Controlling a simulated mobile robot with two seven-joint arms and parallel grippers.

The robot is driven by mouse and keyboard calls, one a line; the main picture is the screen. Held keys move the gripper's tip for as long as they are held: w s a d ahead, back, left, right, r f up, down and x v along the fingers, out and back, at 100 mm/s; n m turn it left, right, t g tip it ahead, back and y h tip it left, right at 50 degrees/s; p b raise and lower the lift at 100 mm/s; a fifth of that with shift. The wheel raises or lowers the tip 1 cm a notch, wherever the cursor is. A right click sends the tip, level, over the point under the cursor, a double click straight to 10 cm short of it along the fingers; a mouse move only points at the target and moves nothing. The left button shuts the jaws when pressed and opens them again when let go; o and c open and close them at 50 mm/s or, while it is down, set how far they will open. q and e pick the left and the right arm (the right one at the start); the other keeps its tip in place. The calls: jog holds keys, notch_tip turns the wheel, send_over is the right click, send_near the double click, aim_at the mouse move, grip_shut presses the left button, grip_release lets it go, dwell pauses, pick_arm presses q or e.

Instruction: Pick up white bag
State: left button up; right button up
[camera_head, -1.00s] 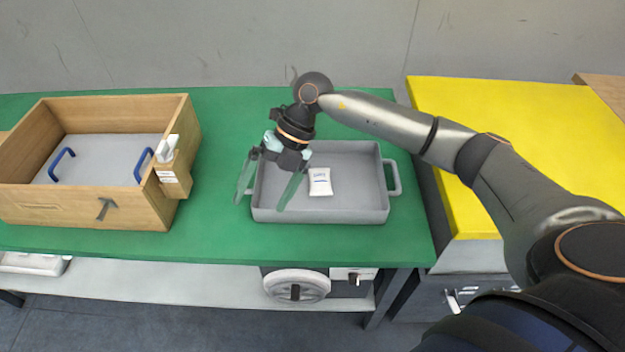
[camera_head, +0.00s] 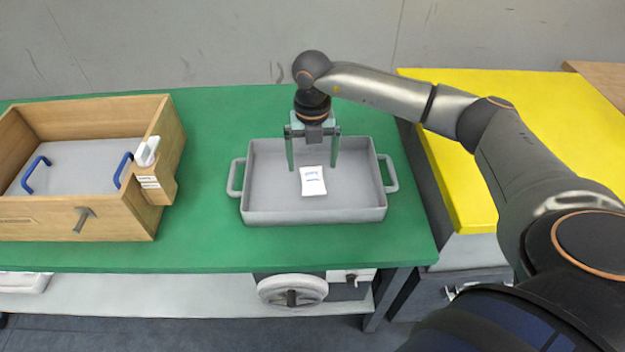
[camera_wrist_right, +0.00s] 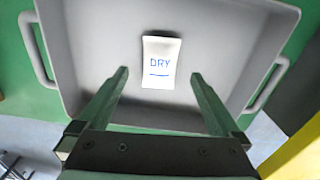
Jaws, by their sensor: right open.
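The white bag (camera_head: 313,181) lies flat in the grey tray (camera_head: 260,208) on the green table. In the right wrist view the bag (camera_wrist_right: 160,62) shows blue "DRY" lettering with a line under it. My right gripper (camera_head: 313,168) is open and points down over the tray, at the far edge of the bag in the head view. In the right wrist view its fingers (camera_wrist_right: 160,74) are spread wider than the bag, and nothing is between them. I cannot tell the exact height of the fingertips above the bag. My left gripper is not in view.
A wooden box (camera_head: 85,218) with blue handles stands at the left, with a white scanner (camera_head: 147,151) in a holder on its side. A yellow-topped surface (camera_head: 480,120) is right of the table. The tray walls surround the bag.

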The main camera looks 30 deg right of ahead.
aim_at(313, 177)
jog(key=f, duration=0.4)
jog(key=shift+s+a+f, duration=0.15)
jog(key=shift+s+f, duration=0.2)
jog(key=c, duration=1.5)
jog(key=shift+o, duration=0.2)
jog(key=shift+r, duration=0.15)
jog(key=shift+r, duration=0.6)
jog(key=s+a+r, duration=0.2)
jog(key=a+r, duration=0.4)
jog(key=s+a+r+p, duration=0.1)
jog(key=s+a+r, duration=0.1)
jog(key=a+r, duration=0.3)
jog(key=shift+s+a+r, duration=0.25)
jog(key=shift+a+r, duration=0.1)
jog(key=shift+a, duration=0.8)
